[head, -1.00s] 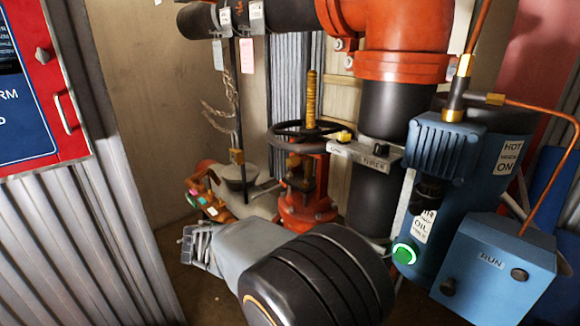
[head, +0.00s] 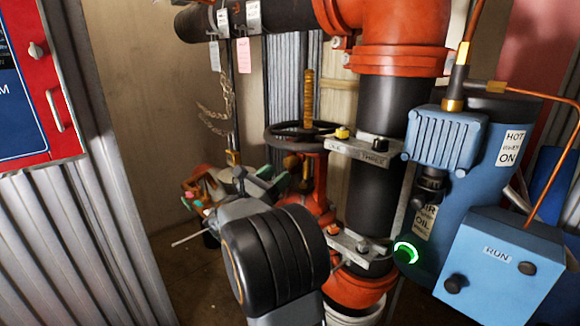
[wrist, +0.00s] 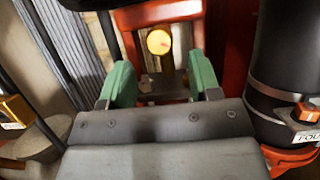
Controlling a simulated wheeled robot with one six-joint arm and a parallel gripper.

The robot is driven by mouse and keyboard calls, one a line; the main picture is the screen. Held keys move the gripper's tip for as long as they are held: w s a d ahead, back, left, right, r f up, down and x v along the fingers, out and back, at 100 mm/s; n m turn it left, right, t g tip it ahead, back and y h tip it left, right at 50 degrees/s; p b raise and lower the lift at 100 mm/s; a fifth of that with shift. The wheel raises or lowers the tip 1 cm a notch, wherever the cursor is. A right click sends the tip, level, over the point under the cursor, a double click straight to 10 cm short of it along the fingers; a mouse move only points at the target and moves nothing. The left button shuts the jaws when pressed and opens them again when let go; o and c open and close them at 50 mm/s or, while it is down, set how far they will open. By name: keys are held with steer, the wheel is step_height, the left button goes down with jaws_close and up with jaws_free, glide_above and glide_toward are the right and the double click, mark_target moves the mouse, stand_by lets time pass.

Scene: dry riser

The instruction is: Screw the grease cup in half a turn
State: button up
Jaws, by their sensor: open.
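A round brass cap, which looks like the grease cup (wrist: 159,41), faces me on the red valve body (wrist: 185,12) in the wrist view. It lies beyond my gripper (wrist: 162,76), roughly in line with the gap between the green fingers. The fingers are apart with nothing between them. In the head view my gripper (head: 262,180) is beside the red valve, below its black handwheel (head: 300,135). A brass part (head: 291,163) shows under the handwheel; I cannot tell for certain that it is the same cap. I see no contact between fingers and cap.
A black pipe with a bracket (head: 360,150) stands close right of the valve. A blue pump unit (head: 500,265) with a green-lit button (head: 405,252) is at the right. A chain (head: 215,118) hangs at the left. Corrugated metal (head: 85,240) stands at the far left.

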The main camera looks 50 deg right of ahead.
mark_target(290, 163)
steer(key=shift+b+x, duration=0.45)
steer(key=shift+x, duration=2.65)
steer(key=shift+f, duration=0.1)
steer(key=c, duration=0.9)
steer(key=shift+m, duration=0.4)
